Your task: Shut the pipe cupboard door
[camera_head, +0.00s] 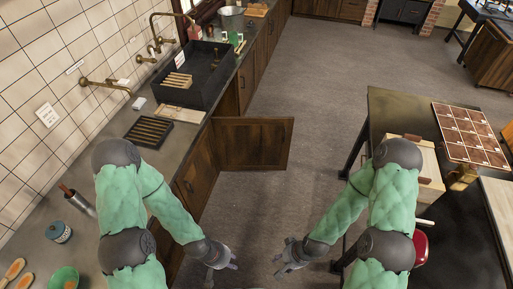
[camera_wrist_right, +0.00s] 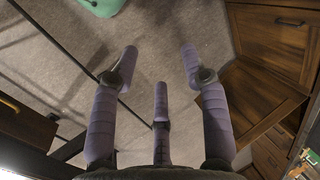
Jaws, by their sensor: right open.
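The pipe cupboard door (camera_head: 252,143) is dark brown wood with a framed panel. It stands wide open, swung out from the counter front below the sink into the aisle. The cupboard opening (camera_head: 228,100) shows as a dark gap behind it. My left gripper (camera_head: 232,259) is low in the aisle, nearer me than the door, and looks open and empty. My right gripper (camera_head: 284,258) is to its right, also apart from the door. In the right wrist view my right gripper (camera_wrist_right: 158,72) has its fingers spread, with nothing between them but floor behind.
The counter (camera_head: 150,185) with a black sink (camera_head: 205,75) runs along the left wall. A dark table (camera_head: 395,105) with a chocolate-coloured slab (camera_head: 470,133) stands at the right. Grey floor (camera_head: 325,80) lies clear between. Wooden cabinetry (camera_wrist_right: 275,40) fills the right of the wrist view.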

